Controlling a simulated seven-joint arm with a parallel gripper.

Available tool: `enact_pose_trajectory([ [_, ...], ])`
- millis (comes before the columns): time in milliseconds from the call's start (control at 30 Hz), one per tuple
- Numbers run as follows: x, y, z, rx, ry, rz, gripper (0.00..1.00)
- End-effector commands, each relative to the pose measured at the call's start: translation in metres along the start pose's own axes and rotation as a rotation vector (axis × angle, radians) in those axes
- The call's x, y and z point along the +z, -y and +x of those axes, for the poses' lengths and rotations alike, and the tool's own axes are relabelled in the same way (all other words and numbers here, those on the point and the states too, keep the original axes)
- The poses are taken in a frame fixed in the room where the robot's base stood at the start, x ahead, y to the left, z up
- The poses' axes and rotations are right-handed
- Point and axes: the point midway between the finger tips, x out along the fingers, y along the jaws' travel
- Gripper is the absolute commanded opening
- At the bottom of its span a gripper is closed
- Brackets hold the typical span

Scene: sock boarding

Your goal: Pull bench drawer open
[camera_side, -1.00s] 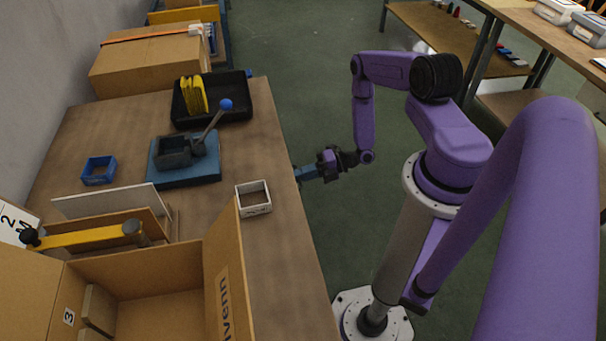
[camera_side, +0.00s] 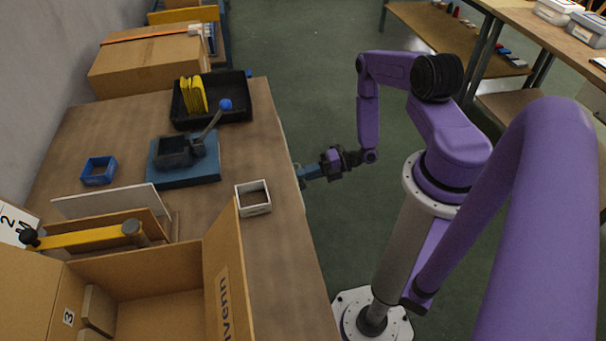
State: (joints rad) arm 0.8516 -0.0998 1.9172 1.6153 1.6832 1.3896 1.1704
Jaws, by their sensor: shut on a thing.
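The bench (camera_side: 125,123) has a wooden top, and its drawer is set under the right edge. A thin pale strip of the drawer front (camera_side: 303,199) shows just past that edge. My gripper (camera_side: 301,174) reaches in from the right with blue fingers at the drawer front. It is shut on the drawer's handle, which the fingers and the bench edge mostly hide. The inside of the drawer is not visible.
On the bench stand a blue lever fixture (camera_side: 185,172), a black tray (camera_side: 237,112) with yellow pieces, a small blue box (camera_side: 98,171), a white box (camera_side: 254,198) and an open carton (camera_side: 150,272).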

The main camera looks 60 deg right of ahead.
Motion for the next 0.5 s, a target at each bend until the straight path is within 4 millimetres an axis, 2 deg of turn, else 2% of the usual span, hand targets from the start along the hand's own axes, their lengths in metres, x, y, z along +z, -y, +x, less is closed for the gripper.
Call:
enact_pose_trajectory([
  [167,0.002,0.007,-0.033,0.000,0.009,0.001,0.00],
  [500,0.001,0.025,-0.117,-0.001,0.010,-0.002,0.00],
])
